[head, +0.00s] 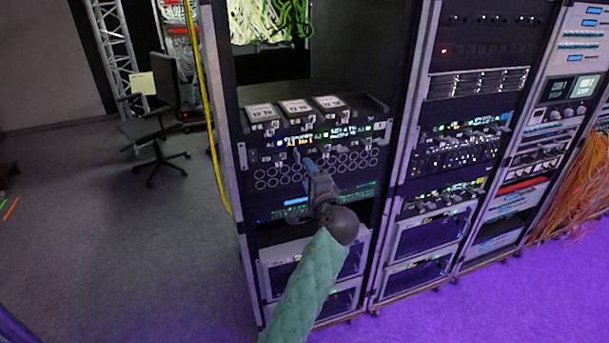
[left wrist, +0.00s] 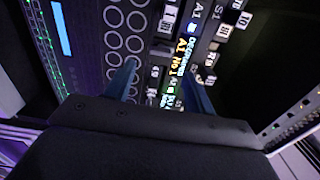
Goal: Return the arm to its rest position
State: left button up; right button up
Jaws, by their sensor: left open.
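My left arm comes up from the bottom of the head view in a green quilted sleeve, and my left gripper (head: 303,160) is in front of the rack's lit panel. In the left wrist view the two blue fingers of my left gripper (left wrist: 160,85) stand apart with nothing seen between them. Beyond them is the panel (left wrist: 140,45) with round ports and a lit display strip. I cannot tell whether the fingertips touch the panel. My right gripper is in neither view.
The equipment rack (head: 246,200) fills the middle, with more racks (head: 480,80) to the right. A yellow cable (head: 207,110) hangs along its left edge. Orange cables (head: 570,200) hang at the far right. An office chair (head: 150,130) stands at the left; the grey floor (head: 110,260) there is clear.

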pick_arm(q)
jog(key=shift+s+d, duration=0.15)
jog(key=shift+s, duration=0.3)
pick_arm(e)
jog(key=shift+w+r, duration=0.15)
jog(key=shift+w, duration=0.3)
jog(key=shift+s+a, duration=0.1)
